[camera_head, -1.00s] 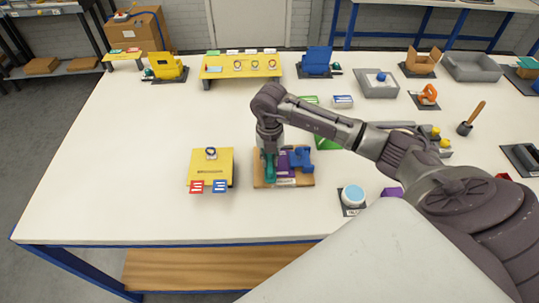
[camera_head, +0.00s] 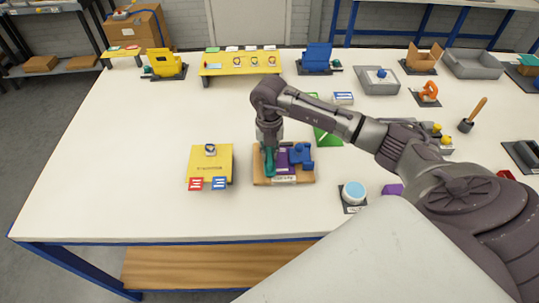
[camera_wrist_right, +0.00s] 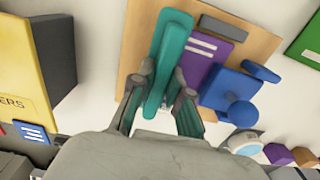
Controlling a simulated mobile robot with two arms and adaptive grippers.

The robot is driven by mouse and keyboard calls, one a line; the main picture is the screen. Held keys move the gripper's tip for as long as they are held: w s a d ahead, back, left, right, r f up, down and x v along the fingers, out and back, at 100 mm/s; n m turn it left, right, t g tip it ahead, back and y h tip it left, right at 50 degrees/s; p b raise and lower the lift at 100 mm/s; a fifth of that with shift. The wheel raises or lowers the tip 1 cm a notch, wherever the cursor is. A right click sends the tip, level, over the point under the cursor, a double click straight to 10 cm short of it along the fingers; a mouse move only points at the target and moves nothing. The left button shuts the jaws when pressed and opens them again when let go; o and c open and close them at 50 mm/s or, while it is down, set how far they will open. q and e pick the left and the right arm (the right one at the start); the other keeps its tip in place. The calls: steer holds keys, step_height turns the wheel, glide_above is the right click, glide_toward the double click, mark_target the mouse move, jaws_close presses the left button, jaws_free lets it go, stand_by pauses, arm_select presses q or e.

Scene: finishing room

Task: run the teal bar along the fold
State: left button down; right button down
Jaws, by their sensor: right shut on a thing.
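The teal bar (camera_wrist_right: 156,78) stands between the two fingers of my right gripper (camera_wrist_right: 160,108) in the wrist view. The gripper is shut on it. In the head view my right gripper (camera_head: 268,142) points down over the left part of a wooden board (camera_head: 303,178), with the teal bar (camera_head: 269,160) below it. Behind the bar in the wrist view lies another flat teal part (camera_wrist_right: 177,35). A purple piece with pale lines (camera_wrist_right: 205,50) lies right beside it; I cannot make out a fold. A blue fixture with a round knob (camera_wrist_right: 232,92) sits further right. My left gripper is out of view.
A yellow box (camera_head: 211,163) with red and blue tags stands left of the board. A round pale-blue button (camera_head: 353,193) is at its front right. A green panel (camera_head: 326,134) lies behind it. The table's left side is clear.

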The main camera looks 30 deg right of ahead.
steer(key=shift+w+d+b, duration=0.5)
steer(key=shift+w+b, duration=0.2)
steer(key=shift+w, duration=0.2)
steer(key=shift+s, duration=0.1)
steer(key=shift+s, duration=0.1)
steer(key=shift+s+a+p, duration=0.5)
steer(key=shift+s+p, duration=0.1)
steer(key=shift+s, duration=0.05)
steer(key=shift+s, duration=0.15)
steer(key=shift+s+a+f, duration=0.1)
steer(key=shift+s+a, duration=0.4)
steer(key=shift+s, duration=0.25)
steer(key=shift+w+d+b, duration=0.2)
steer(key=shift+w+d, duration=0.1)
steer(key=shift+w, duration=0.2)
steer(key=shift+w+d+b, duration=0.2)
steer(key=shift+w+d, duration=0.05)
steer(key=shift+w, duration=0.2)
steer(key=shift+w, duration=0.1)
